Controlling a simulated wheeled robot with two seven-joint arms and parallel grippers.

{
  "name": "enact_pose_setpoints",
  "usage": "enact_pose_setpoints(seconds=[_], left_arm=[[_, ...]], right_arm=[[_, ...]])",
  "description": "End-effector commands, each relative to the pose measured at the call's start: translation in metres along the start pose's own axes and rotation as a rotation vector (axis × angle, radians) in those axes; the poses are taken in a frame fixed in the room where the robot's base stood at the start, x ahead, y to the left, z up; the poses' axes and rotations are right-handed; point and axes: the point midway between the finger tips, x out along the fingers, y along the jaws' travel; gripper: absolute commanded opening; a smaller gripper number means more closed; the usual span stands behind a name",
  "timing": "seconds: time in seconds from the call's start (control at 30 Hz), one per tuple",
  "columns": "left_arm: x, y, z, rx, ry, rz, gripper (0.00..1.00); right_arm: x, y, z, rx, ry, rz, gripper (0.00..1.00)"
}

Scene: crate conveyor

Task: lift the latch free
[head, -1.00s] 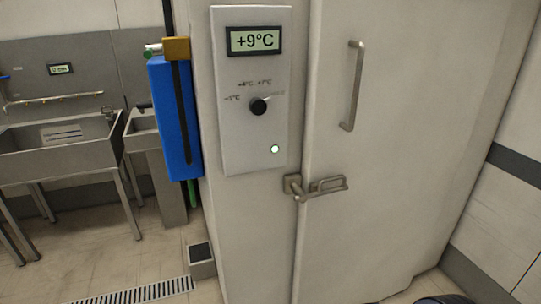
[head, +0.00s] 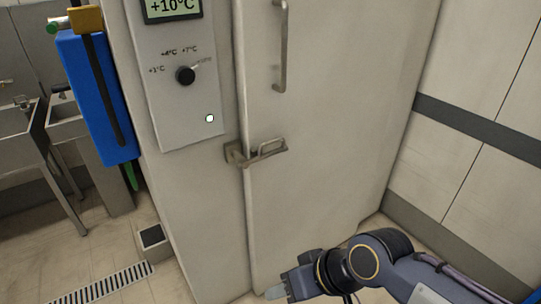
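The metal latch (head: 256,152) sits across the seam between the cold-room frame and its white door (head: 330,130), below the control panel. Its bar and loop handle point right over the door, and the door looks shut. My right gripper (head: 276,292) is at the bottom of the head view, well below the latch and apart from it. Its fingertips point left, and I cannot make out a gap between them. My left gripper is out of view.
A long vertical door handle (head: 282,45) is above the latch. The control panel (head: 178,80) has a dial and a display reading +10°C. A blue holder (head: 97,95) hangs at the left, near sinks. A small box (head: 154,241) and drain grate (head: 104,285) are on the floor.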

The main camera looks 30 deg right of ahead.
Motion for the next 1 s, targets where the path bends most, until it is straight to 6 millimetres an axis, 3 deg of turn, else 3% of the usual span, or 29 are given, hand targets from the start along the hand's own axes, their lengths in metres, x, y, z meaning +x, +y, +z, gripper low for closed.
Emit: enact_pose_setpoints(seconds=[0.03,0.27,0.37,0.57,0.67,0.77,0.9,1.0], left_arm=[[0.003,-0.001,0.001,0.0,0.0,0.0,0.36],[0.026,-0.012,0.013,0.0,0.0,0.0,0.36],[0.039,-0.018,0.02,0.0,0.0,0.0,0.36],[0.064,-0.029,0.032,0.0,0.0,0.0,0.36],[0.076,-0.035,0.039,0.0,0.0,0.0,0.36],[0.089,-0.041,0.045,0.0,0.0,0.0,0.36],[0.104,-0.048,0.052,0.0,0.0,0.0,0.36],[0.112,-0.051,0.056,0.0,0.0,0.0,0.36]], right_arm=[[0.003,-0.001,0.0,0.024,-0.008,-0.013,0.44],[0.032,-0.021,-0.02,0.371,-0.092,-0.211,0.14],[0.048,-0.03,-0.046,0.616,-0.131,-0.347,0.01],[0.078,-0.019,-0.121,1.119,-0.158,-0.631,0.0],[0.094,0.007,-0.163,1.371,-0.144,-0.778,0.0],[0.112,0.048,-0.203,1.619,-0.109,-0.931,0.0],[0.136,0.12,-0.246,1.928,-0.028,-1.145,0.0],[0.149,0.172,-0.263,2.096,0.04,-1.276,0.0]])
